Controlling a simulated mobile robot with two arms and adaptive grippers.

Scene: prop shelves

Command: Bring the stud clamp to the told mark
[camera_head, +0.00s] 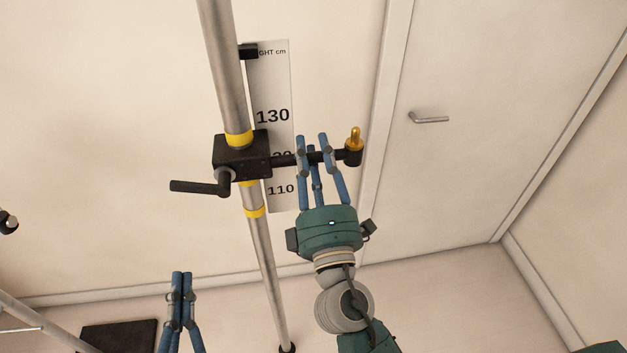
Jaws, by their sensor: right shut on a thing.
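The stud clamp (240,155) is a black block around an upright metal pole (226,70), with a black crank handle (205,187) on its left. A black bar runs right from it to a brass stud (355,138). My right gripper (315,150) is shut on that bar, between block and stud. A white height scale (270,80) behind the pole shows 130 above the bar and 110 below it. The number between them is partly hidden by the bar. Yellow bands (255,212) ring the pole. My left gripper (181,278) is low in the view, its fingers together and empty.
A black bracket (248,51) joins the scale's top to the pole. A door with a metal handle (428,119) is at the right. A dark flat panel (120,336) lies at the lower left, near a pale tube (35,320). The space right of the stud looks clear.

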